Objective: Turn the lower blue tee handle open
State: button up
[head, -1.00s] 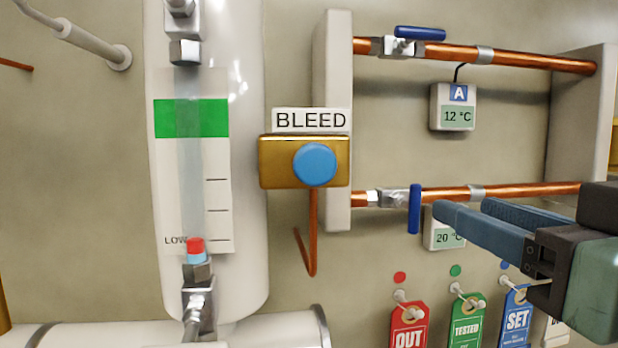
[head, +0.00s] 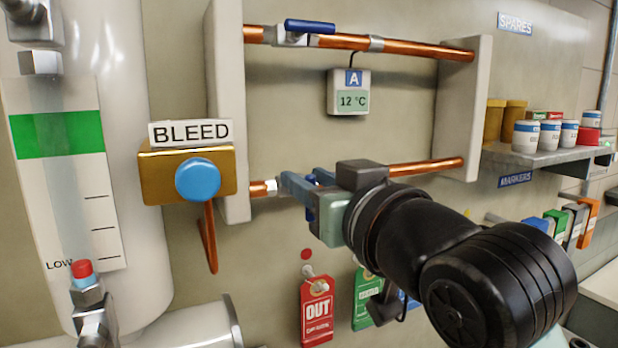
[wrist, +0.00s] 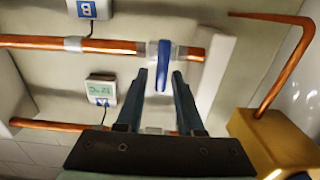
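The lower blue tee handle (wrist: 163,66) sits on the valve of the lower copper pipe (head: 425,167), crosswise to the pipe. The wrist view is upside down, with this pipe (wrist: 100,45) near its top. My gripper (wrist: 159,76) is open, with one blue-grey finger on each side of the handle's near end and a gap visible on both sides. In the head view my gripper (head: 302,184) is at the valve and hides most of it; only a bit of the handle (head: 311,180) shows between the fingers.
The gold BLEED box (head: 148,178) with its blue button is close left of my gripper. The upper pipe has a blue handle (head: 310,27) along it. An A display (head: 348,92) hangs between the pipes. Tags (head: 316,312) hang below. A shelf (head: 530,158) is at right.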

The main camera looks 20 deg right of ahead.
grip_shut()
jog(key=n+b, duration=0.2)
jog(key=shift+a+f+n, duration=0.15)
jog(key=shift+a+n, duration=0.15)
jog(key=n+b, duration=0.3)
jog(key=n, duration=0.2)
jog(key=a+f+n+b, duration=0.1)
jog(key=n+b, duration=0.2)
jog(key=n, duration=0.2)
jog(key=n+b, duration=0.4)
jog(key=n, duration=0.1)
jog(key=shift+a+f, duration=0.3)
jog(key=shift+f, duration=0.1)
jog(key=shift+n, duration=0.3)
